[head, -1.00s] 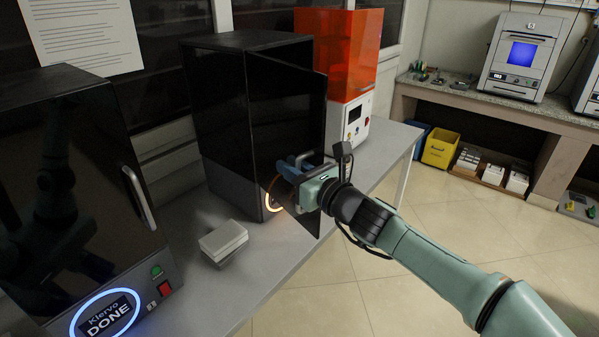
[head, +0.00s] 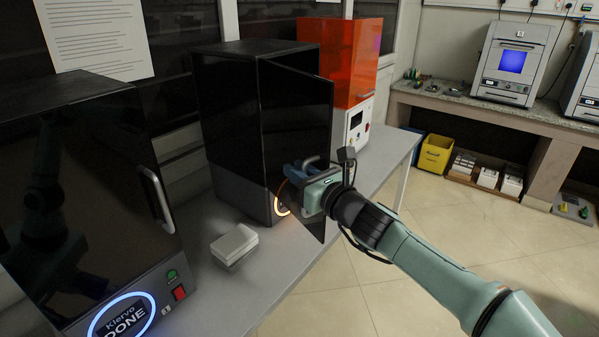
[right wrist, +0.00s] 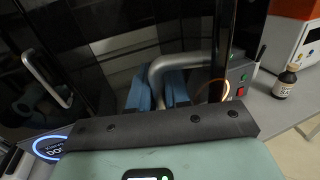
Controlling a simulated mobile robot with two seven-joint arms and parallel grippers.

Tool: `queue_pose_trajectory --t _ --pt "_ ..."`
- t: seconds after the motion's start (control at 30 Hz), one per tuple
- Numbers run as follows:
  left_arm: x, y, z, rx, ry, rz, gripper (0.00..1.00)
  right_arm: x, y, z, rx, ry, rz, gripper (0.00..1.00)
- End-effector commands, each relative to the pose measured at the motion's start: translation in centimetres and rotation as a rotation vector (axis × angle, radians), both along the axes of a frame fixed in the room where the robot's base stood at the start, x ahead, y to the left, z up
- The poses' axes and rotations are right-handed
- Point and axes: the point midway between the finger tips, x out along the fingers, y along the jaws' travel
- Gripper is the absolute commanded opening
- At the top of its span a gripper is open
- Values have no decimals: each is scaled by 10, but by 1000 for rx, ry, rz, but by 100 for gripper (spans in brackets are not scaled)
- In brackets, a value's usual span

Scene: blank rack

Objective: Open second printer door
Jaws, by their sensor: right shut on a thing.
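The second printer (head: 225,130) is a tall black box on the grey table, and its dark glossy door (head: 296,115) stands partly open, swung out toward the right. My right gripper (head: 298,172) is at the door's outer face and shut on its bar handle (head: 313,160). In the right wrist view the blue fingers (right wrist: 160,90) close around the grey handle (right wrist: 185,62). A glowing orange ring (head: 280,200) on the printer's lower front is partly hidden by the door. My left gripper is not in view.
Another black printer (head: 90,180) with a blue "DONE" ring stands at the left, its door shut. A white block (head: 234,241) lies between the printers. An orange-topped machine (head: 340,60) stands behind the door. A small brown bottle (right wrist: 286,80) is near the printer.

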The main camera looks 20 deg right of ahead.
Motion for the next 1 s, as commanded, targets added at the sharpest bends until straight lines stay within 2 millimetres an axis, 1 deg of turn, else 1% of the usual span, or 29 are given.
queue_pose_trajectory --t 0.13,0.17,0.2,0.47,0.57,0.67,0.83,1.0 --pt "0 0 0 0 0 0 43 0 0 1 1 -3 0 0" --pt "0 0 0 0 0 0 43 0 0 1 1 -3 0 20" --pt "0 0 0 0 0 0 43 0 0 1 1 -3 0 23" --pt "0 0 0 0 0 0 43 0 -1 1 1 -2 -1 23" --pt "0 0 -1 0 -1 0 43 -5 -3 1 0 -2 -2 23" --pt "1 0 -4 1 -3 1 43 -18 -8 1 0 -3 -3 23" --pt "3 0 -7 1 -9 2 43 -52 -20 1 -1 -3 -4 23" --pt "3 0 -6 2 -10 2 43 -88 -32 2 -1 -4 -2 23"
